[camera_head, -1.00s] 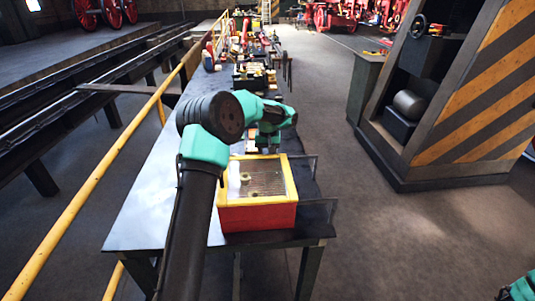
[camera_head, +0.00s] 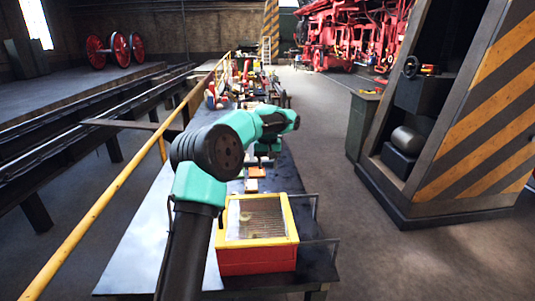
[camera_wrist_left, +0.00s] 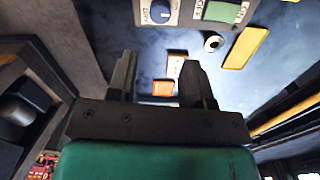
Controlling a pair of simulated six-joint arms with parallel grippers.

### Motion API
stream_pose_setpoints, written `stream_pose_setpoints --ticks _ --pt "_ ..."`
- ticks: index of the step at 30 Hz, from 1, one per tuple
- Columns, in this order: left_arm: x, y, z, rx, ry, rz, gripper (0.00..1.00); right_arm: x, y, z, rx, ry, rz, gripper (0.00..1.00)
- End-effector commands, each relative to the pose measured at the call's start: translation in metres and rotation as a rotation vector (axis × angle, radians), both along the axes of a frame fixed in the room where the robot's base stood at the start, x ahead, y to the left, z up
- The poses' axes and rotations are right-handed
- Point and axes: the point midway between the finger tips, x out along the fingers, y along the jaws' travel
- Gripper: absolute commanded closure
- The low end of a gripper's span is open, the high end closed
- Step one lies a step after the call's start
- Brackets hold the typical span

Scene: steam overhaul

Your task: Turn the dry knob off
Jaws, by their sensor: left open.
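The dry knob is a round dark blue knob (camera_wrist_left: 161,12) on a pale plate with lettering, at the top of the left wrist view. It sits beyond the fingertips, apart from them. Its turn position is hard to read. My left gripper (camera_wrist_left: 158,62) is open and empty, with its two dark fingers spread. In the head view my left gripper (camera_head: 266,157) points down over the table, and the knob cannot be made out there. My right gripper is not in view.
A green block (camera_wrist_left: 222,11) with lettering is right of the knob. An orange piece (camera_wrist_left: 163,88) lies near the fingers, and a yellow bar (camera_wrist_left: 245,48) at right. A red and yellow box (camera_head: 257,260) stands on the table's near end. A striped cabinet (camera_head: 485,125) stands right.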

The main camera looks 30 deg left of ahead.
Motion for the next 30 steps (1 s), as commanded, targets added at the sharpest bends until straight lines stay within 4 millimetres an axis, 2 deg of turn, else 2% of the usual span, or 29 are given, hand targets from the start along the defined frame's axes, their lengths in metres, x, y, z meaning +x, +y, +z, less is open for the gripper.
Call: stream_pose_setpoints --ticks 1,6,11,23,30 --pt "0.001 0.0 0.011 0.0 -0.004 0.001 0.54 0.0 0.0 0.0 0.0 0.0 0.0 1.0" --pt "0.0 0.0 0.035 0.0 -0.002 0.0 0.54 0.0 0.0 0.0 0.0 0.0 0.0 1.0" --pt "0.0 0.0 0.045 0.0 -0.001 -0.001 0.54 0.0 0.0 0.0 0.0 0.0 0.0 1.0" --pt "0.0 0.0 0.044 0.0 0.0 0.0 0.54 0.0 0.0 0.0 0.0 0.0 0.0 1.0" --pt "0.0 0.0 0.028 0.0 0.002 0.0 0.54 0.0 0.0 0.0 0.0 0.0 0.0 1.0"
